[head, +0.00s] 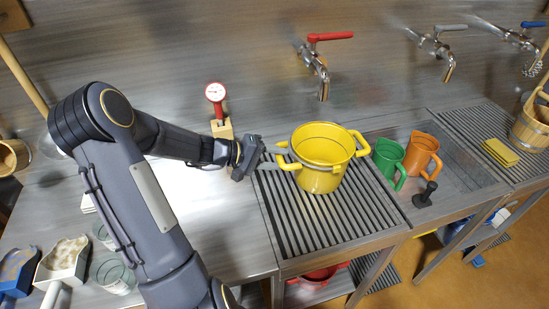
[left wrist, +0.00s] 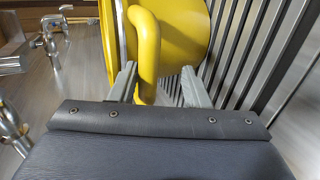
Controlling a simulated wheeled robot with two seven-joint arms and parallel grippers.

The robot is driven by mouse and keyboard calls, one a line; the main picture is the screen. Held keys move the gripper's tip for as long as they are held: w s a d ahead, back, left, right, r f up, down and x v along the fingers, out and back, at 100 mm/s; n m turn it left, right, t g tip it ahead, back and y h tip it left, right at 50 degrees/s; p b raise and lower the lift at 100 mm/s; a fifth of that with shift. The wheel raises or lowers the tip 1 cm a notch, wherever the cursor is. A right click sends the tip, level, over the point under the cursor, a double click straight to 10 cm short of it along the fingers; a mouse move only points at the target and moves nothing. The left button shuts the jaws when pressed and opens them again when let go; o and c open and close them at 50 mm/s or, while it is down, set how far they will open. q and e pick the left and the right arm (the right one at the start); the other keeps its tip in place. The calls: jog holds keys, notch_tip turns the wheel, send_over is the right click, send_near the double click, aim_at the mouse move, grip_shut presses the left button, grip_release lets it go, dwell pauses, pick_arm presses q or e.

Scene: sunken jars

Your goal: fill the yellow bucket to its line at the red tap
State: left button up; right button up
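The yellow bucket (head: 322,178) stands upright on the slatted drain grate, with a handle on each side. It also shows in the left wrist view (left wrist: 184,30). The red tap (head: 318,65), with its red lever, is on the back wall; its spout points down above and behind the bucket's far rim. No stream shows from it. My left gripper (head: 281,158) is at the bucket's left handle. In the left wrist view its fingers (left wrist: 158,88) stand either side of the handle, with a gap to the right finger. The water level is unclear. My right gripper is out of view.
A green jug (head: 387,158) and an orange jug (head: 421,155) stand right of the bucket in the sink (head: 460,180). Grey and blue taps (head: 437,45) line the wall at right. A yellow sponge (head: 500,151) lies on the right grate.

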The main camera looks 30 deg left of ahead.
pick_arm(q)
jog(key=b+v, duration=0.1)
jog(key=v, duration=0.7)
jog(key=shift+o, duration=0.3)
jog(key=shift+d, duration=0.1)
